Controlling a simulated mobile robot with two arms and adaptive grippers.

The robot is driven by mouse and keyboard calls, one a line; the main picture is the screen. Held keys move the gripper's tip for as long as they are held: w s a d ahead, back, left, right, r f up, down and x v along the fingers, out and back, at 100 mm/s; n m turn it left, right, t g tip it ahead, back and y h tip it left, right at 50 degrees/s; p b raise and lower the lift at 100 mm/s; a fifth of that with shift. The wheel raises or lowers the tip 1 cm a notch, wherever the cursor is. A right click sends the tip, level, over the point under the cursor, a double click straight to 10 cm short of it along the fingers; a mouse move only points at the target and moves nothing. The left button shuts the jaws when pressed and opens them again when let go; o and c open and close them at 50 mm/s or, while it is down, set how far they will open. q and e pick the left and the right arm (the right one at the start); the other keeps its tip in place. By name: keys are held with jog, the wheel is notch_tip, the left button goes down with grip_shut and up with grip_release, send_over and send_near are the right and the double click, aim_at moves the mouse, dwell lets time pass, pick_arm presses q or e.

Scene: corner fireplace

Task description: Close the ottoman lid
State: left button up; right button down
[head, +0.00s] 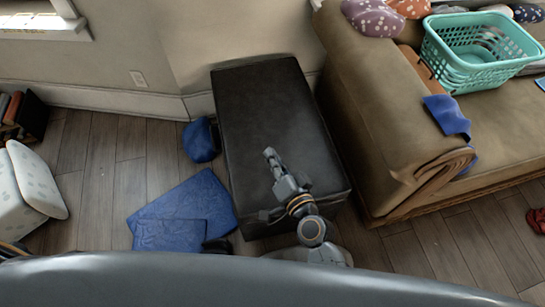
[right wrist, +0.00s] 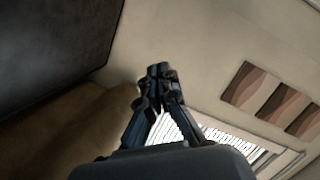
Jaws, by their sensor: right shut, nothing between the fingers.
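The black ottoman (head: 262,100) stands in the middle of the head view, between the wall and the sofa. Its dark lid looks flat on top, and I see no open gap, though my arm hides part of the near end. My right gripper (head: 270,155) is over the near half of the lid in the head view; I cannot tell whether it touches. In the right wrist view the gripper (right wrist: 158,72) has its fingers together with nothing between them. A dark surface (right wrist: 50,45), probably the ottoman, fills the upper left there.
The brown sofa (head: 375,120) stands close at the ottoman's right, with a teal basket (head: 465,75) on it. Blue cloths (head: 190,205) and a blue item (head: 199,142) lie on the floor at its left. A white spotted seat (head: 25,190) stands far left.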

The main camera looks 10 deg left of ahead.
jog(key=s+d+r+p, duration=0.1)
jog(key=s+d+r, duration=0.3)
jog(key=s, duration=0.5)
jog(key=shift+d+r+p, duration=0.2)
jog(key=shift+r+p, duration=0.15)
jog(key=shift+r, duration=0.2)
jog(key=shift+w+f, duration=0.1)
jog(key=shift+f, duration=0.05)
jog(key=s+d+f+n+g+h, duration=0.1)
jog(key=s+d+f+g+h, duration=0.15)
jog(key=f, duration=0.85)
jog(key=s+d+f+n+g+h, duration=0.15)
jog(key=s+d+f, duration=0.25)
jog(key=f, duration=0.6)
jog(key=s+d+f+n+g+h, duration=0.1)
jog(key=s+d+f+n+g, duration=0.2)
jog(key=f, duration=0.8)
jog(key=s+d+f+g+h, duration=0.1)
jog(key=s+d+f+g, duration=0.2)
jog(key=s+d+f, duration=0.4)
jog(key=s+d+f+n+g+h, duration=0.1)
jog(key=s+d+f+g+h, duration=0.1)
jog(key=s+d+f, duration=0.5)
jog(key=s, duration=0.4)
jog(key=shift+s+d+g+p, duration=0.2)
jog(key=shift+s+g+p, duration=0.2)
